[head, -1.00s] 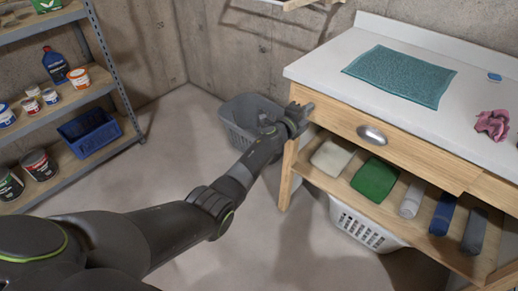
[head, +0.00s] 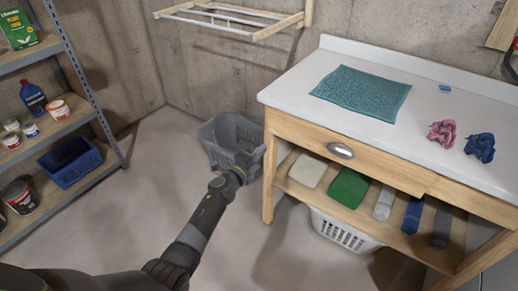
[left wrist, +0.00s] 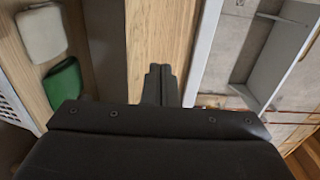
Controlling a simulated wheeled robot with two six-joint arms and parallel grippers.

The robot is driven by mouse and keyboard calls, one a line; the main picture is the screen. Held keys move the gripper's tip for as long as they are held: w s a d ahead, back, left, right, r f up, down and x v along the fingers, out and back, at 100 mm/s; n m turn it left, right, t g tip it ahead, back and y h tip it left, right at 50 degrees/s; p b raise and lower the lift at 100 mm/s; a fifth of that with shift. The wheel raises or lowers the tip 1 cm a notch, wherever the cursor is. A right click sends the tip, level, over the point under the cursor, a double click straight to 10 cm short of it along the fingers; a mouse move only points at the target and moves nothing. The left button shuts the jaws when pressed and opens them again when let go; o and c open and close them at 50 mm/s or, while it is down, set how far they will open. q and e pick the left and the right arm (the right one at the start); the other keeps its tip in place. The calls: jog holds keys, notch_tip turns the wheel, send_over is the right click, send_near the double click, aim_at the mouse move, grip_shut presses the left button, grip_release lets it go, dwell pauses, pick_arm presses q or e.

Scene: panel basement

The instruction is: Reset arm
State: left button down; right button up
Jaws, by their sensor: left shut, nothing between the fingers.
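My left arm reaches in from the bottom left of the head view, and its gripper (head: 243,165) is beside the left end of the wooden table (head: 268,190), in front of the grey basket. In the left wrist view the left gripper's fingers (left wrist: 160,85) are together with nothing between them, in front of the table's wooden front. My right gripper is in neither view.
A grey basket (head: 213,146) stands on the floor by the wall. The table holds a teal mat (head: 360,95), a pink cloth (head: 441,133) and a blue cloth (head: 480,147). Its lower shelf holds folded and rolled cloths. A metal shelf rack (head: 88,85) stands left. Open floor lies between.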

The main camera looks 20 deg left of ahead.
pick_arm(q)
jog(key=s+a+f+n+g+y+p, duration=0.1)
jog(key=s+a+f+n+g+y, duration=0.35)
jog(key=s+f, duration=0.8)
jog(key=s+a+f+n+g+y+p, duration=0.15)
jog(key=s+a+f+n, duration=0.6)
jog(key=f, duration=0.75)
jog(key=s+f+n+g, duration=0.3)
jog(key=s+f, duration=0.1)
jog(key=s, duration=1)
jog(key=s+a+f+n+g, duration=0.1)
jog(key=s+f+n+g, duration=0.2)
jog(key=s, duration=1.1)
jog(key=s+a+f+n+g+y+p, duration=0.1)
jog(key=s+f+n+g, duration=0.2)
jog(key=s, duration=1)
notch_tip(320, 180, down, 3)
jog(key=shift+s+f+n+g, duration=0.2)
jog(key=shift+s+n+g, duration=0.2)
jog(key=shift+n, duration=0.4)
